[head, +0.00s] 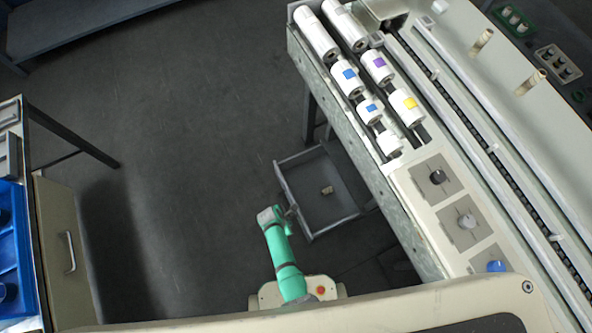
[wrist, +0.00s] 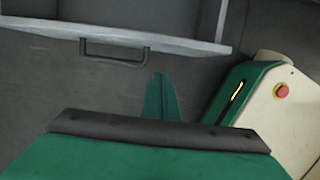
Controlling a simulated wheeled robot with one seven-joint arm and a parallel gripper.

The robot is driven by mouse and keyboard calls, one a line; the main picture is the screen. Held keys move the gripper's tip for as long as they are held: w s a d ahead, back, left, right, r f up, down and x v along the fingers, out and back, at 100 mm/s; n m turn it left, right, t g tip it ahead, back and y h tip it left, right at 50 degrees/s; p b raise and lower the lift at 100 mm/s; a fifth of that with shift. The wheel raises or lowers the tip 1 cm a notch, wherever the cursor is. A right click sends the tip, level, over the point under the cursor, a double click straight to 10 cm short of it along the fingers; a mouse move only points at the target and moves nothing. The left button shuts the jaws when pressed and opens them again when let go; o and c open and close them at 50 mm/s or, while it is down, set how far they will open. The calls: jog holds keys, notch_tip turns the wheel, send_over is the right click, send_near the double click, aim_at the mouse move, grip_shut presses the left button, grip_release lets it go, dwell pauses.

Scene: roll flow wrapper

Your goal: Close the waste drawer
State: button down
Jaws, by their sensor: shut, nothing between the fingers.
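The waste drawer (head: 345,210) is a grey open box pulled out from under the long machine. A small beige piece (head: 326,190) lies in it. In the wrist view the drawer's front edge (wrist: 190,43) runs across the top, with a dark bar handle (wrist: 115,42) on it. My gripper (head: 291,211) is at the outer, left side of the drawer, by its front. In the wrist view its green fingers (wrist: 160,97) are together and empty, pointing toward the drawer front just right of the handle. Whether they touch it I cannot tell.
The machine (head: 400,225) with white rolls (head: 345,75) and knobs (head: 466,219) stands along the right. A cabinet (head: 60,235) with a blue tray (head: 12,240) stands at the left. The dark floor (head: 190,130) between them is free.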

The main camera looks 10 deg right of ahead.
jog(key=shift+w+d, duration=0.2)
jog(key=shift+d, duration=0.45)
jog(key=shift+w+d, duration=0.25)
jog(key=shift+d, duration=0.4)
jog(key=shift+w+d, duration=0.2)
jog(key=shift+d, duration=0.45)
